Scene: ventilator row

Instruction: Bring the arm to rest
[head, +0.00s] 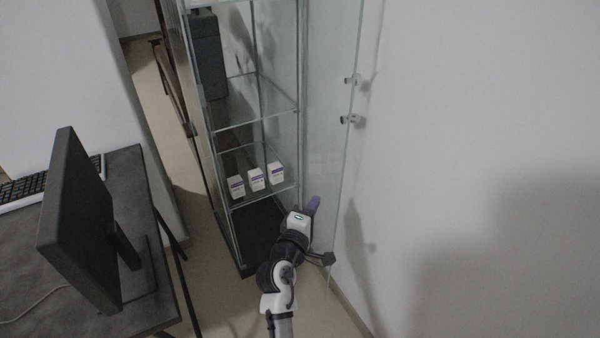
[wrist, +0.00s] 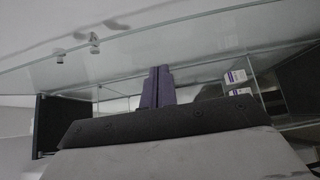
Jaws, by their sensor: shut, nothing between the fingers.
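My arm reaches forward at the lower middle of the head view. My gripper (head: 313,205) has purple fingers and is at the lower part of a glass cabinet (head: 256,116), close to its open glass door (head: 343,130). In the wrist view my gripper's purple fingers (wrist: 158,85) are together, with nothing between them. Glass panels lie behind the fingers there. I cannot tell from the pictures whether the arm touches the door.
Three small white and purple boxes (head: 256,179) stand on a lower cabinet shelf. A desk with a monitor (head: 82,215) and keyboard (head: 40,190) is at the left. A white wall (head: 480,130) is at the right. Some floor (head: 215,300) shows between desk and cabinet.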

